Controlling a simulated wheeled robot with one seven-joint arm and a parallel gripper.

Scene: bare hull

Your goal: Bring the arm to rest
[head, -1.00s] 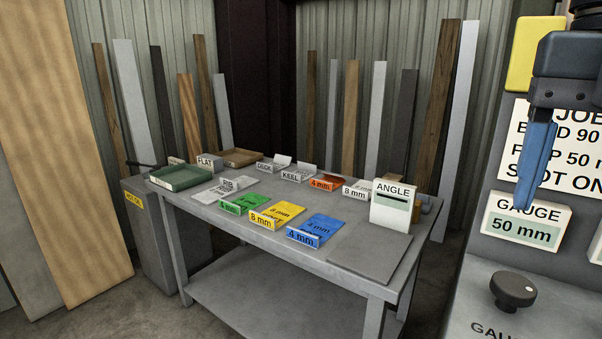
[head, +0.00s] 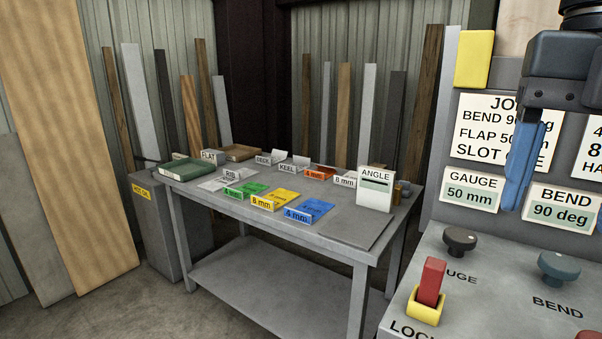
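My gripper (head: 513,204) hangs at the upper right of the head view, fingers pointing down. Its body is dark grey and its fingers are blue. In the picture the fingers overlap the job card (head: 500,130) and the edge of the bend display (head: 563,210), which reads 90 deg. How far they are from the panel I cannot tell. The rest of my arm is mostly out of frame.
The machine console at right carries a gauge display (head: 472,193) reading 50 mm, a gauge knob (head: 460,239), a bend knob (head: 560,266) and a red switch (head: 431,281) in a yellow surround.

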